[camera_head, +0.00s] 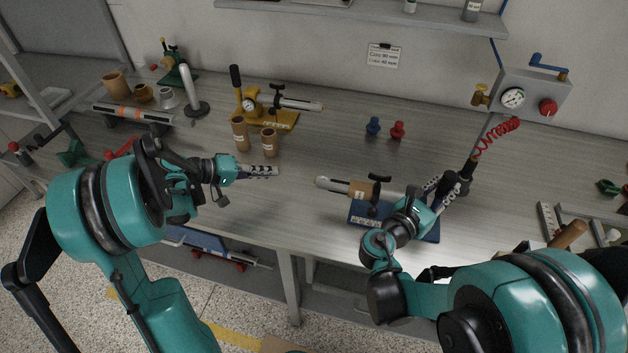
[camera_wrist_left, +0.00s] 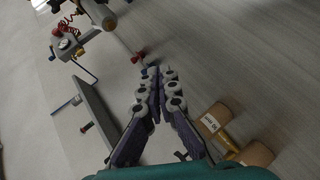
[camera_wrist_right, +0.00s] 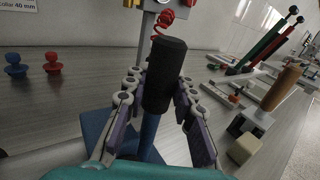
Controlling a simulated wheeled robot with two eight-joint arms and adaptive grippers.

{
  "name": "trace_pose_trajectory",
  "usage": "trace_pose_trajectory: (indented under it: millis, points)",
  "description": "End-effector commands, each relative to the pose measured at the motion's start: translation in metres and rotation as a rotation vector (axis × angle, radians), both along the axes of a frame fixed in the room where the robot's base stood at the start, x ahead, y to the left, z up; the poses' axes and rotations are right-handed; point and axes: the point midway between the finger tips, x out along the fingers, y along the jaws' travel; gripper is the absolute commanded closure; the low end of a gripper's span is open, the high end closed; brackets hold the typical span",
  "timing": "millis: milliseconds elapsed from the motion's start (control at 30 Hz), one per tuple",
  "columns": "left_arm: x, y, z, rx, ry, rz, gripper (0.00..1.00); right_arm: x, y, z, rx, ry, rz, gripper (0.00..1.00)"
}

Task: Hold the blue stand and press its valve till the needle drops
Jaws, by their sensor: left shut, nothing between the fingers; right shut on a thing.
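The blue stand (camera_head: 368,213) lies on the bench right of centre, with a long grey cylinder carrying a tan collar (camera_head: 362,189) on it. My right gripper (camera_head: 447,190) is shut on the stand's upright at its right end, just under or around a black grip (camera_wrist_right: 165,75). The blue post (camera_wrist_right: 148,135) shows below the grip. I cannot tell which part is the valve. The gauge (camera_head: 513,98) is on a grey wall box; its needle is too small to read. My left gripper (camera_head: 262,171) is shut and empty above the bench, left of the stand.
A yellow stand (camera_head: 285,118) and tan cups (camera_head: 241,134) stand beyond my left gripper. Blue (camera_head: 373,126) and red (camera_head: 397,130) knobs stand behind the blue stand. A red coiled hose (camera_head: 498,134) hangs near the black grip. Bench between my grippers is mostly clear.

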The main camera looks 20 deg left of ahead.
Motion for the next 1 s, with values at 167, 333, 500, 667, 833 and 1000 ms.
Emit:
trace_pose_trajectory:
  millis: [167,333,500,667,833,1000]
  points:
    - [0.0,-0.003,0.0,0.001,0.001,0.0,1.0,0.0,0.0,0.0,0.0,0.0,0.001,1.0]
    - [0.0,-0.019,0.0,0.002,0.0,-0.002,1.0,0.0,0.0,0.0,0.0,0.0,0.001,1.0]
    - [0.0,-0.044,0.0,0.001,0.001,-0.003,1.0,0.0,0.0,0.0,0.0,0.0,0.001,1.0]
    - [0.0,-0.065,0.0,0.001,0.001,-0.002,1.0,0.0,0.0,0.0,0.0,0.0,0.001,1.0]
    - [0.0,-0.081,0.0,0.001,0.001,-0.002,1.0,0.0,0.0,0.0,0.001,-0.001,0.001,1.0]
    - [0.0,-0.088,0.0,0.002,0.001,0.001,1.0,0.0,0.0,0.0,0.001,-0.001,0.001,1.0]
